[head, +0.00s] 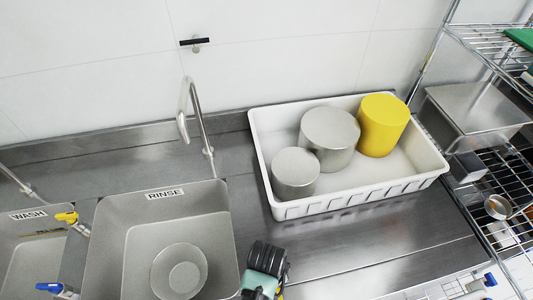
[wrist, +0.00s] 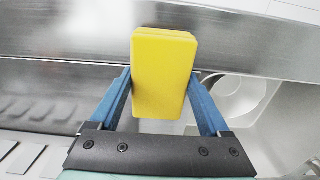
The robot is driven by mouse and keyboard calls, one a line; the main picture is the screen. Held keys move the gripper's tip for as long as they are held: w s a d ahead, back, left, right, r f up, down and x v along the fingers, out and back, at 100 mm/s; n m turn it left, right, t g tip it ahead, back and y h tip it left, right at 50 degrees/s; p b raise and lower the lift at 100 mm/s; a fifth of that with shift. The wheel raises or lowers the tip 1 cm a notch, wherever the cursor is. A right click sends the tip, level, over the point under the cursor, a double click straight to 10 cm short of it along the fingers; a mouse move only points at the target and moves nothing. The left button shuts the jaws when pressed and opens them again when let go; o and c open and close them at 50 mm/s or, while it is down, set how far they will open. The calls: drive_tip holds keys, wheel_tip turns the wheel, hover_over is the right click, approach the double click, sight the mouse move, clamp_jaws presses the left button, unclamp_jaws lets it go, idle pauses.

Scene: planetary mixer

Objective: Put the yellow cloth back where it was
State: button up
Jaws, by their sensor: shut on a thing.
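The yellow cloth (wrist: 164,75) shows in the wrist view as a thick, flat rectangular pad. My gripper (wrist: 162,85) is shut on it, with a blue finger at each side. In the head view my gripper (head: 264,270) is at the bottom edge, just right of the rinse sink (head: 115,245) and in front of the white tray (head: 300,208). The cloth is not clearly visible in the head view. The cloth's far end and what lies under it are hidden in the wrist view.
The tray holds two grey metal pots (head: 330,138) (head: 295,173) and a yellow cylinder (head: 383,125). A round container (head: 179,271) sits in the rinse sink. A tap (head: 196,115) rises behind it. A wire rack (head: 490,45) stands at right. The steel counter (head: 375,235) before the tray is clear.

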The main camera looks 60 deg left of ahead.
drive_tip(key=shift+f, duration=0.75)
drive_tip(key=shift+f, duration=0.2)
drive_tip(key=o, duration=1)
drive_tip(key=shift+r, duration=0.15)
wheel_tip(320, 180, up, 12)
drive_tip(key=shift+r, duration=0.1)
